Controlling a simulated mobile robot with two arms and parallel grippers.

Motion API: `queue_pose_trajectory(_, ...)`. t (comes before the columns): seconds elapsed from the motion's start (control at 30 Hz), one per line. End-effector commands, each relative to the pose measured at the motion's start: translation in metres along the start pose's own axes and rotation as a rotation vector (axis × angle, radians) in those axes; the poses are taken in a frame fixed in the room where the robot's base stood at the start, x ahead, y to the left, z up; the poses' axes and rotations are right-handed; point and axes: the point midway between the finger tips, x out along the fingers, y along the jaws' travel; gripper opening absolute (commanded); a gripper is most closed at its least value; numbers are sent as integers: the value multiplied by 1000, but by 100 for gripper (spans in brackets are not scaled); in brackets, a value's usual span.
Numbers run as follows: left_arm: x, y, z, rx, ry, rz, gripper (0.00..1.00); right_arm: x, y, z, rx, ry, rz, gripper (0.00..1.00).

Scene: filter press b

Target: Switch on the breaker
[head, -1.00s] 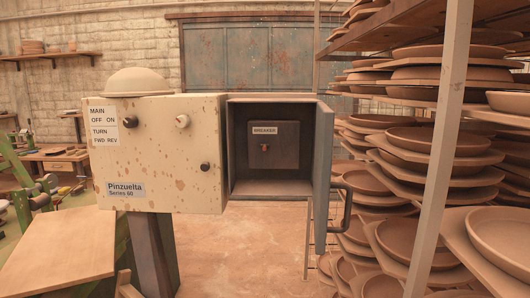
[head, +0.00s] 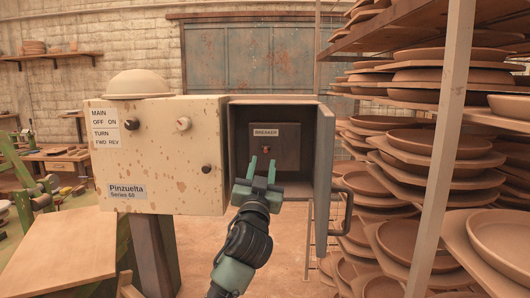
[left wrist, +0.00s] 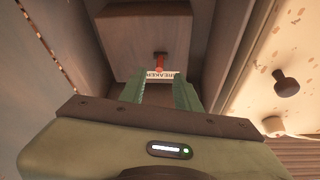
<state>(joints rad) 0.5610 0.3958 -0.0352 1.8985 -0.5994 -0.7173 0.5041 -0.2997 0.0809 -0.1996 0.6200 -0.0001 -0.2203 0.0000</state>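The breaker (head: 287,157) is a dark box at the back of the open compartment, with a white BREAKER label (head: 264,132) and a small red lever (head: 266,149) below it. My left gripper (head: 262,166) is at the front of the compartment, its two fingers apart and pointing in towards the lever. In the left wrist view the red lever (left wrist: 160,62) shows just beyond the gap between the fingertips (left wrist: 161,78), with nothing seen between them. Whether they touch the breaker I cannot tell. My right gripper is not in view.
The compartment door (head: 324,165) stands open on the right with a dark handle (head: 345,205). The spotted cream cabinet front (head: 160,165) with knobs is on the left. A rack of clay plates (head: 400,150) fills the right side.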

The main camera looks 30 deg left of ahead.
Motion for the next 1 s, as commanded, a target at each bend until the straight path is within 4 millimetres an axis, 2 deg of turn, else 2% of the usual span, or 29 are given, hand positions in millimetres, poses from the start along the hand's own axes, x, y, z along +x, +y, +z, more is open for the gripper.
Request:
queue_pose_trajectory(0.1,23,-1,-4,2,-2,0,32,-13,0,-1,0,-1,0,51)
queue_pose_trajectory(0.3,50,0,-2,1,-2,0,32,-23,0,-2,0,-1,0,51)
queue_pose_trajectory(0.47,59,0,-1,1,-2,1,32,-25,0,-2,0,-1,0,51)
queue_pose_trajectory(0.7,60,0,1,0,-2,2,32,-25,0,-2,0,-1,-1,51)
queue_pose_trajectory(0.73,60,0,1,0,-2,2,30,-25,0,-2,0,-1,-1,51)
queue_pose_trajectory(0.83,60,0,1,0,-2,2,2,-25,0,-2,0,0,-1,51)
queue_pose_trajectory(1.0,60,0,1,0,-2,2,0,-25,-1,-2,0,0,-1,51)
